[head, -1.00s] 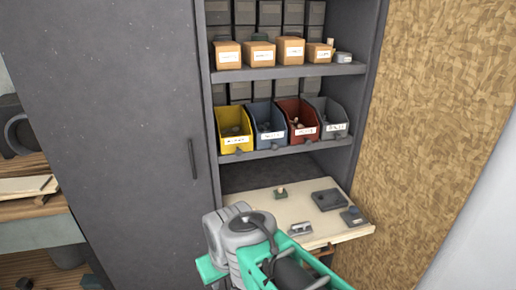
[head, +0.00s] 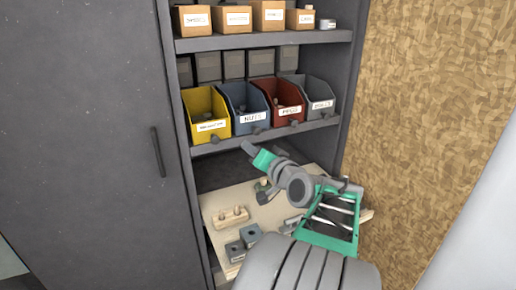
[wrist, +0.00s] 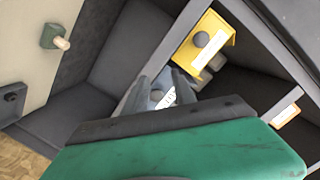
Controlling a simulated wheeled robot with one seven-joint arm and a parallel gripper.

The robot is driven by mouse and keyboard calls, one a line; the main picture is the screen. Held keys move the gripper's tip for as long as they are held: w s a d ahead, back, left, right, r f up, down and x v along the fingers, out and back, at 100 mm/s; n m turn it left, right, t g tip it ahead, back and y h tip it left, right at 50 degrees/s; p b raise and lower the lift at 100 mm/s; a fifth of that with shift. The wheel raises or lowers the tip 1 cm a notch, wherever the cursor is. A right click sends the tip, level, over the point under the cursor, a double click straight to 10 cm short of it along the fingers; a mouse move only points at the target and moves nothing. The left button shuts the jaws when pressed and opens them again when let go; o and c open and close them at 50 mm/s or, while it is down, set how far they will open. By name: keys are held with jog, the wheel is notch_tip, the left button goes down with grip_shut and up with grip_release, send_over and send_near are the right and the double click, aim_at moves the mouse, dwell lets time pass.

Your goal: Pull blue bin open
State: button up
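The blue bin (head: 246,103) stands on the middle shelf between a yellow bin and a red bin, its white label and grey knob facing out. My gripper (head: 262,150) is just below and in front of it, pointing at the shelf. In the wrist view, my gripper (wrist: 160,82) is open, and the blue bin's front (wrist: 156,86) with its knob and label shows between the two fingers. I cannot tell whether a finger touches the knob.
The yellow bin (head: 207,112) is left of the blue one, the red bin (head: 284,100) and a grey bin (head: 318,95) right. Below, a pale board (head: 215,205) holds several small parts. A dark cabinet door (head: 85,130) stands left; a chipboard wall (head: 440,120) is right.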

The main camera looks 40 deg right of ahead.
aim_at(258, 132)
jog(key=s+d+r+m+t+h, duration=0.1)
jog(key=s+d+r+m+h, duration=0.1)
jog(key=d, duration=0.2)
jog(key=x, duration=0.7)
jog(key=shift+w+p, duration=0.1)
jog(key=shift+p, duration=0.25)
grip_shut()
jog(key=shift+f, duration=0.1)
dwell(0.6)
